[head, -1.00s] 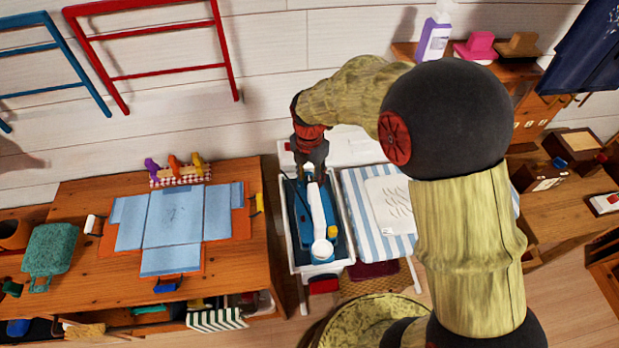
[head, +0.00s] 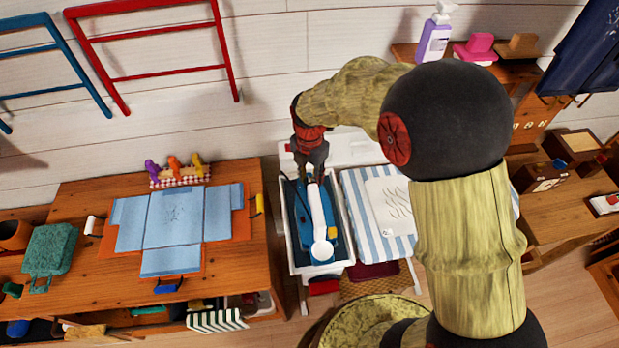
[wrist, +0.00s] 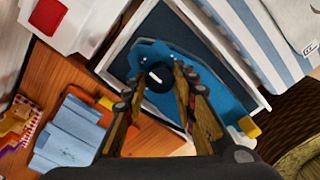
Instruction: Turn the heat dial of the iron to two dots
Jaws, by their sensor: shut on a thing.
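The blue iron (head: 304,215) with a white top and handle (head: 322,220) stands in a white-rimmed tray (head: 343,235) at the end of the ironing board. It also shows as a blue body in the wrist view (wrist: 219,88). My gripper (head: 311,180) points down over the far end of the iron. In the wrist view my gripper (wrist: 163,76) has its fingers on either side of a small dark round part, the heat dial (wrist: 158,84), and is shut on it. The dial's dots and pointer are too small to read.
A striped ironing cover (head: 352,206) lies right of the tray. A yellow part (wrist: 250,127) sits near the iron. The wall is close behind my gripper.

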